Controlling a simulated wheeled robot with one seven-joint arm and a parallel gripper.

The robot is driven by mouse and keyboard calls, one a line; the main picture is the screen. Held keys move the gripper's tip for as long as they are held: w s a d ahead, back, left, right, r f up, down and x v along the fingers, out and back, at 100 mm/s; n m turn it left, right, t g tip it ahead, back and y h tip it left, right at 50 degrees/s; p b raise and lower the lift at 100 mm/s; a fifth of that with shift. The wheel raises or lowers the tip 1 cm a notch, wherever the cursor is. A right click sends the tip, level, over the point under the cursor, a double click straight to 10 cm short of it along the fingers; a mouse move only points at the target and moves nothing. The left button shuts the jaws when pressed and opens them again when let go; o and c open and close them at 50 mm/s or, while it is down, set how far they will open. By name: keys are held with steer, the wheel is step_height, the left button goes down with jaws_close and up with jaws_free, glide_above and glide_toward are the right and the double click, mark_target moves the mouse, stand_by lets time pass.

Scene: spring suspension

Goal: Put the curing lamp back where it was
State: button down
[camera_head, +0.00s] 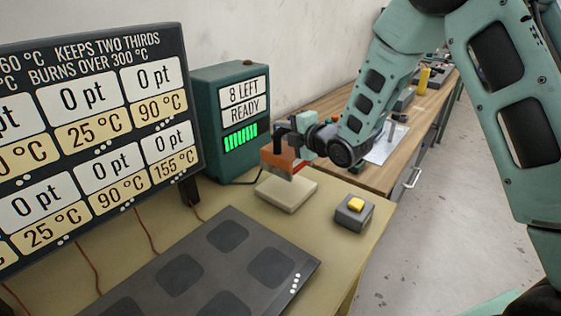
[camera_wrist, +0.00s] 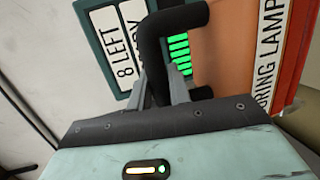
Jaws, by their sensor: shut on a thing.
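The curing lamp (camera_head: 280,157) is an orange box with a dark handle, seen at the far end of the bench in the head view. In the wrist view its orange side (camera_wrist: 225,60) carries a partly cut-off label ending "RING LAMP". My gripper (camera_head: 298,136) is shut on the lamp's black handle (camera_wrist: 160,45); its grey fingers (camera_wrist: 162,88) straddle the handle. The lamp is over the back part of a low cream block (camera_head: 286,193). I cannot tell whether it touches the block.
A green box (camera_head: 230,118) reading "8 LEFT READY" stands left of the lamp. A grey box with a yellow button (camera_head: 354,211) sits to the right. A dark panel with square pads (camera_head: 210,275) lies in front. A large temperature board (camera_head: 95,130) stands at left.

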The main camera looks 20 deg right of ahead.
mark_target(284, 148)
step_height(284, 148, down, 6)
steer(key=shift+f+p, duration=0.15)
steer(key=shift+p, duration=0.55)
steer(key=shift+f, duration=0.15)
steer(key=shift+f+b, duration=0.25)
steer(key=shift+b, duration=0.1)
steer(key=c, duration=1.3)
jaws_free()
steer(key=shift+r, duration=0.15)
